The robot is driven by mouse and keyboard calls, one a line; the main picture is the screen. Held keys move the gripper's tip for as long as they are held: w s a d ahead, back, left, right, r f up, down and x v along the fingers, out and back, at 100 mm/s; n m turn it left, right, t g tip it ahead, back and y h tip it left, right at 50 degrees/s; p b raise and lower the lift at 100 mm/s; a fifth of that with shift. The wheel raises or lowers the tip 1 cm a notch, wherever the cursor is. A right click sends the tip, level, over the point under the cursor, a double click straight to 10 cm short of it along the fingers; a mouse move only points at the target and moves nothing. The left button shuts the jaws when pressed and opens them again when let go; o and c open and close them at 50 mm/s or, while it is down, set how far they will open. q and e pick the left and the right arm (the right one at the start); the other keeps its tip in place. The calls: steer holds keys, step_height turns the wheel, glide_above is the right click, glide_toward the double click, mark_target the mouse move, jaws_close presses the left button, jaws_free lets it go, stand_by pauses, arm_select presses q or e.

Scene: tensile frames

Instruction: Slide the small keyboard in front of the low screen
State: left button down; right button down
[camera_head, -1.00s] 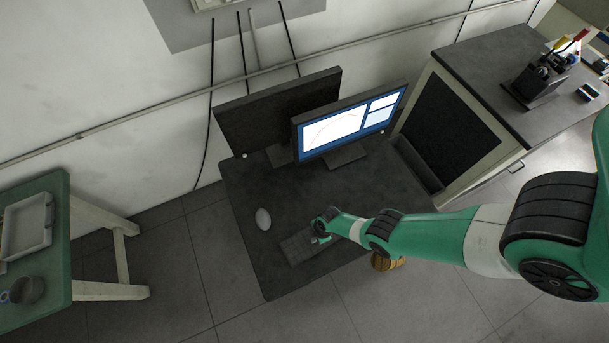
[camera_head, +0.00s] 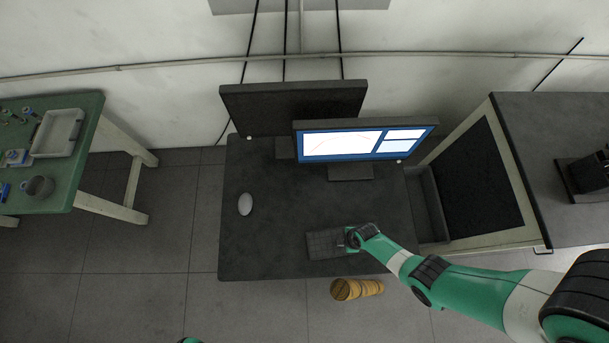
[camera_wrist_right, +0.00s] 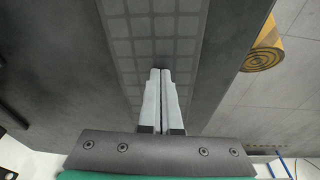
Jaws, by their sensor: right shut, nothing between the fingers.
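The small dark keyboard (camera_head: 324,245) lies flat on the dark desk near its front edge. In the wrist view the keyboard (camera_wrist_right: 152,30) runs away ahead of my fingers. My right gripper (camera_head: 350,239) is at the keyboard's right part, partly covering it. In the wrist view the right gripper (camera_wrist_right: 161,72) is shut and empty, its fingertips over the keys; whether they touch is unclear. The lit screen (camera_head: 345,143) sits low at the back of the desk, its stand behind the keyboard with bare desk between. A taller dark screen (camera_head: 260,108) stands behind it to the left. My left gripper is out of view.
A yellow-brown roll (camera_head: 355,289) is by the desk's front edge. A cabinet (camera_head: 540,150) stands right, a green bench (camera_head: 85,150) left. The desk between mouse and keyboard is clear.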

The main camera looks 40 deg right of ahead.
steer(key=shift+s+f, duration=0.25)
steer(key=shift+s, duration=0.2)
steer(key=shift+s+f, duration=0.2)
steer(key=shift+s, duration=0.25)
steer(key=shift+r, duration=0.1)
steer(key=shift+a+r+p, duration=0.1)
steer(key=shift+r+p, duration=0.35)
steer(key=shift+p, duration=0.1)
steer(key=shift+s+r, duration=0.25)
steer(key=shift+r, duration=0.05)
steer(key=shift+w+f, duration=0.1)
steer(key=shift+w, duration=0.2)
steer(key=shift+s+r+p, duration=0.25)
steer(key=shift+r+p, duration=0.1)
steer(key=shift+p, duration=0.15)
steer(key=s+d+b, duration=0.1)
steer(key=s+d, duration=0.7)
steer(key=shift+s+d, duration=0.3)
